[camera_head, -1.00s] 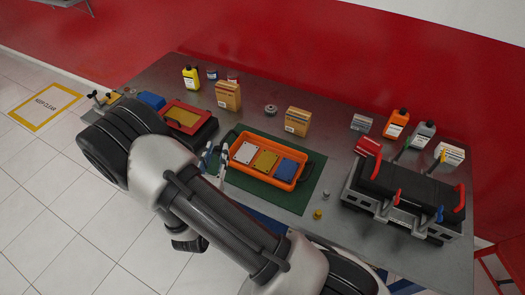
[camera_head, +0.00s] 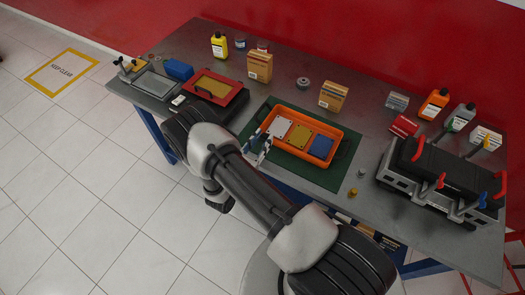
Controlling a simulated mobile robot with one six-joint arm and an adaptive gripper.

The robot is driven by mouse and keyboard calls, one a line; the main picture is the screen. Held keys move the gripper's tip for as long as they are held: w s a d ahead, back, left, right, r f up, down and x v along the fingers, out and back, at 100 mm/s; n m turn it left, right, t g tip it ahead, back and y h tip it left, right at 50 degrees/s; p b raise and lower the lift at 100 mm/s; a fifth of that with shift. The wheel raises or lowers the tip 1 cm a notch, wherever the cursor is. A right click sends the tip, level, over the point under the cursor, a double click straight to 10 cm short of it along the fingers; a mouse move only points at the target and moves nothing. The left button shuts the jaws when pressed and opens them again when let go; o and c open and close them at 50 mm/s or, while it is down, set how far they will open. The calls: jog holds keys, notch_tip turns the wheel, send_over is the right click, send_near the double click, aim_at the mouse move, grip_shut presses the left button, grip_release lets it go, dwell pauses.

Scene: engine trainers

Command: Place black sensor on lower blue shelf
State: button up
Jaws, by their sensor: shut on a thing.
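My gripper (camera_head: 258,148) is at the left end of the orange tray (camera_head: 297,112), over the front of the green mat (camera_head: 330,184). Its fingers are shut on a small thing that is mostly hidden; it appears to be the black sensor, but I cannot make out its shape. The blue lower shelf (camera_head: 288,186) shows only in part below the table's front edge, behind my arm. Most of it is hidden by my arm and the tabletop.
The tray holds white, yellow and blue plates. A red-framed case (camera_head: 213,88) stands left, an engine block (camera_head: 440,180) right. Boxes and bottles line the back. A blue table leg (camera_head: 157,136) and a dark printed box (camera_head: 388,244) are below the top. Tiled floor at left is clear.

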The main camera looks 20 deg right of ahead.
jog(key=shift+f+b, duration=0.65)
jog(key=shift+f, duration=2.1)
jog(key=shift+f, duration=0.15)
jog(key=o, duration=0.6)
jog(key=shift+f, duration=0.1)
jog(key=o, duration=0.4)
jog(key=shift+o, duration=0.2)
